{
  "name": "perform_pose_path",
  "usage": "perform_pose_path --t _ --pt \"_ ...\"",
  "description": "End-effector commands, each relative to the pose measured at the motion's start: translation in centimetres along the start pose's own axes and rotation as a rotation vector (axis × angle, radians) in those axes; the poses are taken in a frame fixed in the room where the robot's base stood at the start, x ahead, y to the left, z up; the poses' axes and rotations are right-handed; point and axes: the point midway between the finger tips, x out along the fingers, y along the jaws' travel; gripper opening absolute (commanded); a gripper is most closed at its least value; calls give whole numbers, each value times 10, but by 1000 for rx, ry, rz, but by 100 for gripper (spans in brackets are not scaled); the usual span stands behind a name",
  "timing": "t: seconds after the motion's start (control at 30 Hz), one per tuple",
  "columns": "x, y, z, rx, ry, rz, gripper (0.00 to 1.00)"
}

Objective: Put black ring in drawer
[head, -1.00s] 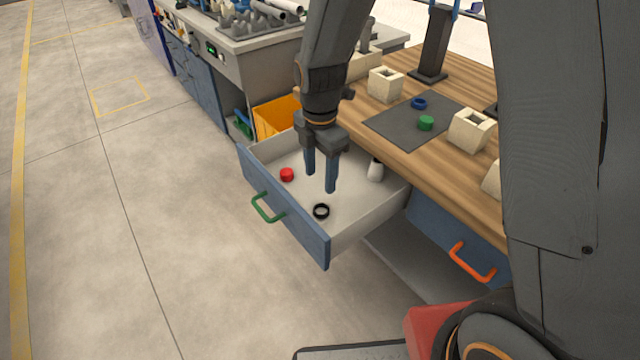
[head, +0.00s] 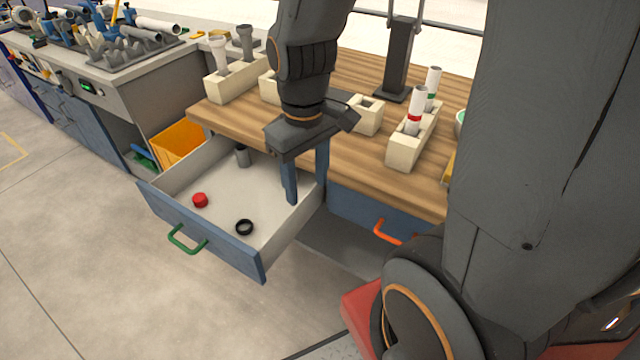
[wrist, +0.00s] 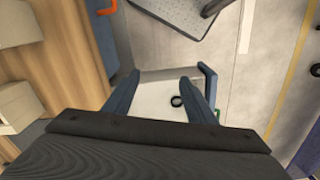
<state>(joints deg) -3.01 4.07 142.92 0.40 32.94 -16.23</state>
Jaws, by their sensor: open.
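The black ring (head: 244,228) lies flat on the floor of the open drawer (head: 157,209), near its front right corner. It also shows in the wrist view (wrist: 177,101) between my two fingers, farther off. My gripper (head: 306,188) is open and empty, with its fingers pointing down over the right side of the drawer. It is right of the ring and apart from it. In the wrist view both gripper fingers (wrist: 158,96) are spread.
The wooden worktop (head: 220,117) bears cream holder blocks (head: 412,146). An orange bin (head: 178,148) stands left of the drawer. An orange handle (head: 387,233) is on the right drawer front.

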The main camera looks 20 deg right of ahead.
Motion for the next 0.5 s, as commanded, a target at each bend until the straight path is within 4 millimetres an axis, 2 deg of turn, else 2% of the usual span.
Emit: perform_pose_path --t 0.1,0.2,0.5 --pt "-4 5 20 202 1 0 51" --pt "-6 6 28 299 2 0 51" --pt "-6 6 32 340 0 -1 51"
